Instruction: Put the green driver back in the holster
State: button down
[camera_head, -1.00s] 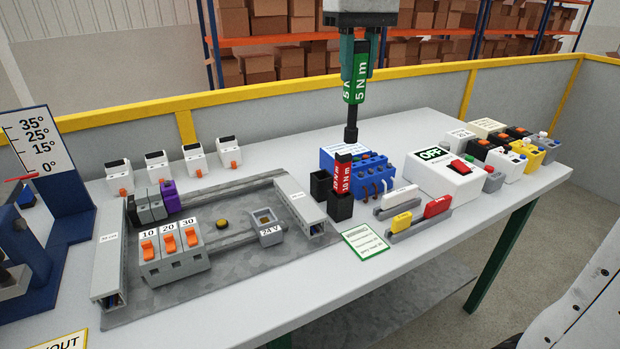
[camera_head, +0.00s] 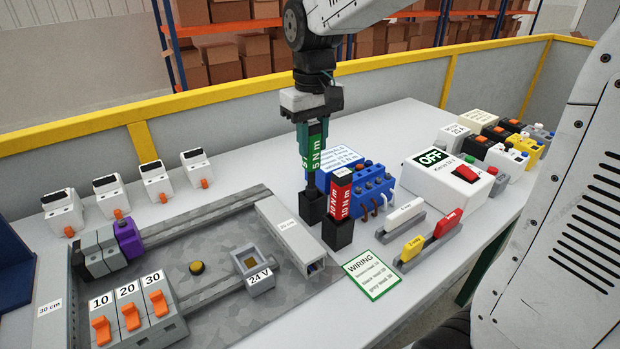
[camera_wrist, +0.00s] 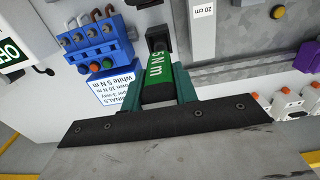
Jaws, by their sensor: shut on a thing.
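The green driver (camera_head: 318,148), marked 5 N m, stands upright in my gripper (camera_head: 313,140), which is shut on its green handle. Its dark shaft points down into or just over the left black holster cup (camera_head: 312,208); I cannot tell how deep the tip sits. The right black holster cup (camera_head: 337,234) holds a red driver (camera_head: 341,192) marked 10 N m. In the wrist view the green driver (camera_wrist: 158,78) lies between the fingers, with its shaft end at a black cup (camera_wrist: 157,35).
A blue terminal block (camera_head: 372,183) stands right behind the holster. A white OFF box (camera_head: 450,175) is further right. A WIRING card (camera_head: 371,274) and yellow, red and white connectors (camera_head: 413,247) lie in front. A grey duct (camera_head: 290,235) runs close on the left.

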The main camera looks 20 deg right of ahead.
aim_at(314, 165)
jog(key=shift+d+f, duration=0.1)
jog(key=shift+f, duration=2.95)
jog(key=c, duration=1.1)
grip_release()
notch_tip(314, 165, up, 12)
jog(key=shift+f, duration=0.1)
jog(key=shift+s+r, duration=0.2)
jog(key=shift+r, duration=0.05)
jog(key=s+d+f, duration=0.1)
jog(key=s+f, duration=0.1)
jog(key=s, duration=0.6)
jog(key=s+d+f+m+t, duration=0.1)
jog(key=s+f, duration=0.1)
jog(key=s, duration=0.5)
jog(key=s+f+m, duration=0.1)
jog(key=s+f, duration=0.2)
jog(key=s, duration=0.5)
jog(key=shift+s+d, duration=0.3)
jog(key=shift+d, duration=0.1)
